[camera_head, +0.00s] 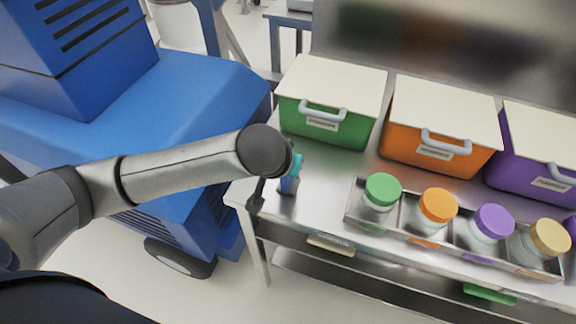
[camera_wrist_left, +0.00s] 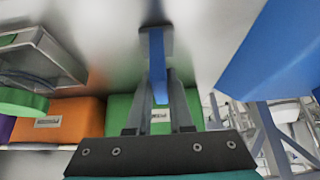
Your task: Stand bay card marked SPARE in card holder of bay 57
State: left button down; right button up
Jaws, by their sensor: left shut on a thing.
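My left gripper (camera_head: 291,172) is at the left end of the steel counter, pointing down. In the left wrist view my gripper (camera_wrist_left: 159,104) is shut on a narrow blue card (camera_wrist_left: 157,62), which also shows in the head view (camera_head: 288,185). The card's far end meets a small grey holder (camera_wrist_left: 154,40) on the counter. I cannot tell whether the card is seated in it or just above it. No marking on the card and no bay number is readable. My right gripper is not in view.
A green bin (camera_head: 322,126), an orange bin (camera_head: 438,152) and a purple bin (camera_head: 540,172) with pale lids stand along the back. A metal tray (camera_head: 356,206) holds jars with coloured lids. A blue machine (camera_head: 170,95) stands left of the counter (camera_head: 318,205).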

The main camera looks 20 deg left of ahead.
pick_arm(q)
jog(key=c, duration=0.8)
grip_release()
